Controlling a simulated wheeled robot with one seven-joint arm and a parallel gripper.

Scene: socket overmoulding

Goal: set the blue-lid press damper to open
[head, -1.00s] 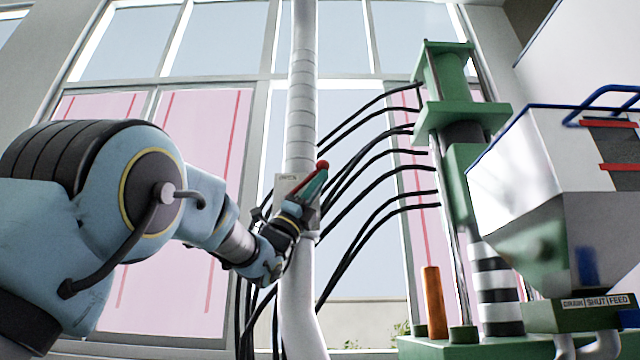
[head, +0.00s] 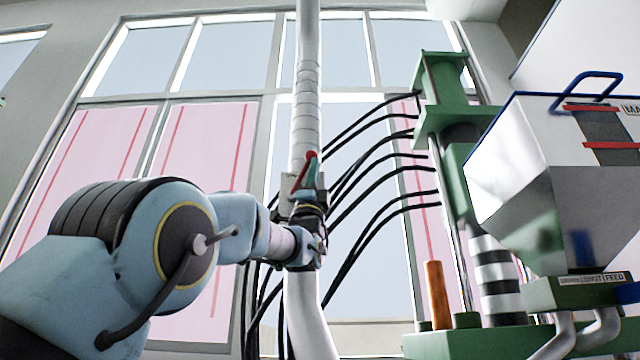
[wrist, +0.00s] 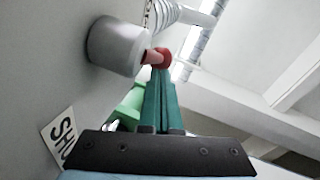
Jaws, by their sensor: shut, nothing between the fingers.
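A lever with a red ball knob (head: 311,155) stands on a plate fixed to the pale vertical duct (head: 306,95). The lever leans up and to the right in the head view. In the wrist view the red knob (wrist: 165,57) is on a short rod from a grey round hub (wrist: 115,45). My gripper (head: 314,170) has its teal fingers shut and empty, pointing up beside the lever. In the wrist view the fingertips (wrist: 159,72) are at the knob; I cannot tell whether they touch. A white label (wrist: 62,138) reading "SHU" is partly hidden by my gripper.
A green press (head: 445,125) stands right of the duct, with several black hoses (head: 385,172) between them. A blue-rimmed hopper (head: 525,150) is at the right, above a lettered green block (head: 585,290). Tall windows are behind.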

